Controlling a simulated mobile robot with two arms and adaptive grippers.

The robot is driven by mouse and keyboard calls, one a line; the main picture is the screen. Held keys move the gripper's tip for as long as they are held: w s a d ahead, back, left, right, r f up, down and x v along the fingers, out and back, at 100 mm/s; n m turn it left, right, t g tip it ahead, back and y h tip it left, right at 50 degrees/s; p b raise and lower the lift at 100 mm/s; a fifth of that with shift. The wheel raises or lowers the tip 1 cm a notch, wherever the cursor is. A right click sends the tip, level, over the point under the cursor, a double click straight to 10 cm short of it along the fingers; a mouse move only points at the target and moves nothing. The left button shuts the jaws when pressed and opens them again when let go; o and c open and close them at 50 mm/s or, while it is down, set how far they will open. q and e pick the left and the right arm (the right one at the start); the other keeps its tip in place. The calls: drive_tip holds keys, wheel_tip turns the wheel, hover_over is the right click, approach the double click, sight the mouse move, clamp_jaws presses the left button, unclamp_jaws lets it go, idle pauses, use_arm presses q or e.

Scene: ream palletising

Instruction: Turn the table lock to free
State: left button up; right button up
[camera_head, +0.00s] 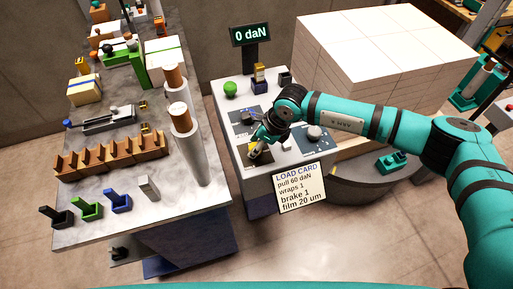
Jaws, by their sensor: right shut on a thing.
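A small grey control table (231,96) stands in the middle of the head view. Dark panels with knobs lie on its top. My right gripper (256,154) reaches down onto the front left panel and is shut on a small control there. The gripper mostly hides that control, so its setting cannot be read. A round grey knob (314,133) sits on the right panel, apart from the gripper. I cannot tell from the picture which control is the table lock. My left gripper is not in view.
A load card (299,188) hangs at the control table's front. A display (251,35) reads 0 daN. A large pale stack (385,50) stands behind my right arm. A bench (85,232) with rolls, coloured holders and a brown rack is at left. Floor between bench and card is clear.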

drive_tip(key=n+g+b, duration=0.1)
drive_tip(key=n+b, duration=0.3)
drive_tip(key=b, duration=0.2)
drive_tip(key=n+g+b, duration=0.2)
drive_tip(key=n+b, duration=0.1)
drive_tip(key=b, duration=0.3)
drive_tip(key=n+g+b, duration=0.1)
drive_tip(key=n+b, duration=0.3)
drive_tip(key=b, duration=0.2)
drive_tip(key=shift+w+a+f+n, duration=0.1)
drive_tip(key=shift+w+f+n, duration=0.05)
drive_tip(key=shift+w+n, duration=0.15)
drive_tip(key=shift+n+g+h+b, duration=0.55)
drive_tip(key=shift+n+b, duration=0.3)
drive_tip(key=shift+n, duration=0.35)
drive_tip(key=shift+r+n+g+h+b, duration=0.15)
drive_tip(key=shift+n+h+b, duration=0.1)
drive_tip(key=shift+n, duration=0.4)
drive_tip(key=shift+r+n+g+h+b, duration=0.1)
drive_tip(key=shift+n+h+b, duration=0.15)
drive_tip(key=shift+n, duration=0.4)
drive_tip(key=o, duration=1.1)
drive_tip(key=shift+o, duration=0.2)
drive_tip(key=v, duration=1.2)
